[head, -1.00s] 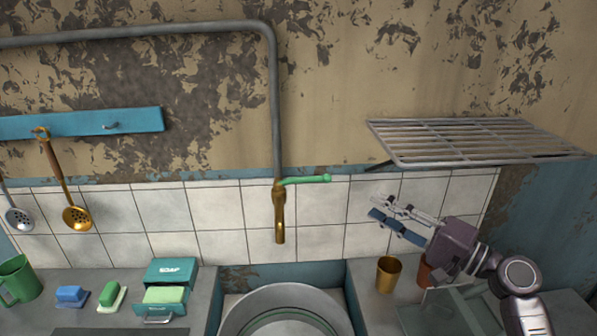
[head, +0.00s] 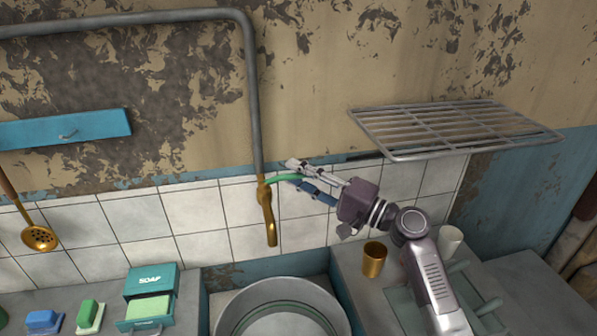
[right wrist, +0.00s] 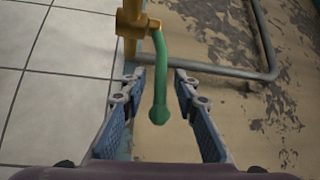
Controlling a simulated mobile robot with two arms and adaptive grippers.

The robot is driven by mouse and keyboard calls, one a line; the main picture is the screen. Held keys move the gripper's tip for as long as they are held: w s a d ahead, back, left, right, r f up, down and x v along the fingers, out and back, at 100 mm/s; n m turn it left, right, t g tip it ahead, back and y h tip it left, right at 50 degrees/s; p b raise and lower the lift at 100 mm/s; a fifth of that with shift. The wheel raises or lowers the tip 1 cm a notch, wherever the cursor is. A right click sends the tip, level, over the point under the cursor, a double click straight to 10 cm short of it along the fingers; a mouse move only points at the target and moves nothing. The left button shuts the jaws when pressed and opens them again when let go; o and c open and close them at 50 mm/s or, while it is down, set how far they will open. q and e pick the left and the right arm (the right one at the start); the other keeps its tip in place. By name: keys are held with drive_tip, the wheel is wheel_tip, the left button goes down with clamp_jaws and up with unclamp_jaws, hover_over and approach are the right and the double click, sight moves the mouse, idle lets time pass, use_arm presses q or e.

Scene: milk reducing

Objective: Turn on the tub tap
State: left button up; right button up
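The brass tap (head: 268,215) hangs from the grey wall pipe above the tub. Its green handle (head: 287,178) points right. In the right wrist view the handle (right wrist: 159,85) comes down from the brass body (right wrist: 136,26) and its knobbed end lies between my fingers. My right gripper (head: 291,174) is at the handle, coming from the right. In the right wrist view the gripper (right wrist: 154,88) is open, with a finger on each side of the handle and a gap visible on both sides. The round metal tub (head: 230,310) stands below the tap. My left gripper is not in view.
A metal wall rack (head: 450,130) juts out above and right of my right arm. A brass cup (head: 374,259) and a white cup (head: 450,240) stand on the right counter.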

drive_tip(key=shift+s+d, duration=0.1)
drive_tip(key=shift+d, duration=0.1)
drive_tip(key=shift+a, duration=0.15)
clamp_jaws()
drive_tip(key=shift+f, duration=0.15)
